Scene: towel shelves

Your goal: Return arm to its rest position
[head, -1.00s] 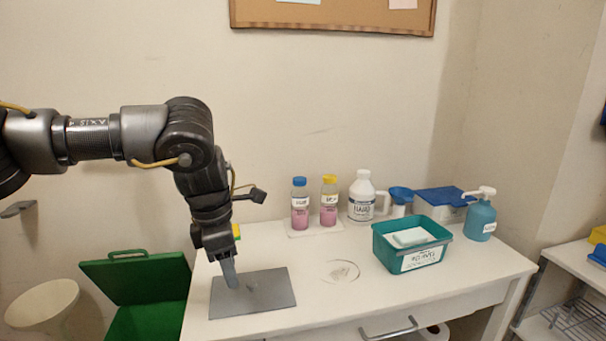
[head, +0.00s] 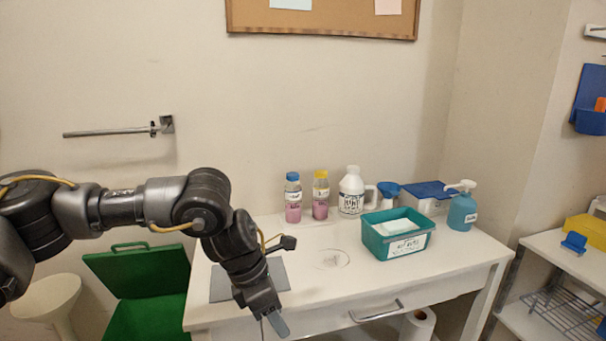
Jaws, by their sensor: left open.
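My left arm comes in from the left, bent at the elbow, with its forearm pointing down and to the right. My left gripper (head: 273,327) is at the front edge of the white table (head: 320,290), in front of the grey mat (head: 222,284). I see no object held in it. The arm covers part of the mat. My right gripper is out of view.
A teal bin (head: 386,248) with white contents, two pink-liquid bottles (head: 293,205), a white jug (head: 351,196) and a blue pump bottle (head: 462,212) stand toward the back. A green bin (head: 140,275) and a white stool (head: 45,300) are at left. A wall bar (head: 110,132) sticks out above.

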